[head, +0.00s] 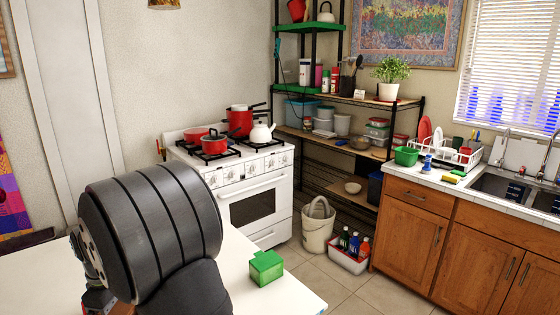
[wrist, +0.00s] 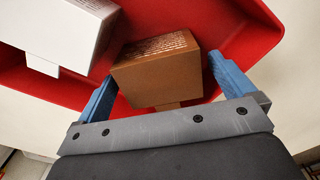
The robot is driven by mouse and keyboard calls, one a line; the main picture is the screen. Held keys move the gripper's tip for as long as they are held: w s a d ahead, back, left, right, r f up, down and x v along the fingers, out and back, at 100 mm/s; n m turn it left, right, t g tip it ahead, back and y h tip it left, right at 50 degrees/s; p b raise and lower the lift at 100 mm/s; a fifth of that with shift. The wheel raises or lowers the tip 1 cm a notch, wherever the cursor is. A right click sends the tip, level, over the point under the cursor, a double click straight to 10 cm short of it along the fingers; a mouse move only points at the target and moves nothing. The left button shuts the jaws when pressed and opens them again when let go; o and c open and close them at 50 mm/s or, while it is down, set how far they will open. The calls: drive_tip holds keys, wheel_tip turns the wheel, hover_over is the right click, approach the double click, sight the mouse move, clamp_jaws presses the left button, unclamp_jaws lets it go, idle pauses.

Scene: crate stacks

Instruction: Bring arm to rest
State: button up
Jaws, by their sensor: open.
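In the wrist view my gripper (wrist: 163,72) is open, with its two blue fingers spread apart. A brown box (wrist: 158,78) with printed lines on its top edge and a small tab shows between and beyond the fingers. I cannot tell how close they are to it. A white box (wrist: 72,28) with a tab lies to its left. Both boxes are over a red crate (wrist: 255,28). In the head view my dark grey arm fills the lower left and hides most of what is behind it.
A green box (head: 266,268) with a tab sits on the white table (head: 235,295), right of my arm. Beyond stand a white stove (head: 255,205) with red pots, a shelf rack (head: 340,165) and a wooden counter (head: 410,225). The table around the green box is clear.

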drive_tip(key=r, duration=0.8)
drive_tip(key=shift+w+d, duration=0.1)
drive_tip(key=shift+w, duration=0.15)
drive_tip(key=w+d, duration=0.1)
drive_tip(key=w, duration=0.2)
drive_tip(key=w+d+m, duration=0.1)
drive_tip(key=w+d, duration=0.1)
drive_tip(key=w, duration=0.1)
drive_tip(key=w+d+m, duration=0.1)
drive_tip(key=w, duration=0.2)
drive_tip(key=shift+w+d+r, duration=0.1)
drive_tip(key=shift+w+d, duration=0.05)
drive_tip(key=w+d+m, duration=0.6)
drive_tip(key=w+d, duration=1.6)
drive_tip(key=d, duration=0.4)
drive_tip(key=a+f, duration=0.2)
drive_tip(key=a, duration=0.1)
drive_tip(key=w+a+f, duration=0.1)
drive_tip(key=a, duration=0.2)
drive_tip(key=w+a+f, duration=0.1)
drive_tip(key=a+f, duration=0.1)
drive_tip(key=shift+w+a+f, duration=0.2)
drive_tip(key=shift+a+f, duration=0.1)
drive_tip(key=shift+a, duration=0.1)
drive_tip(key=shift+r, duration=0.1)
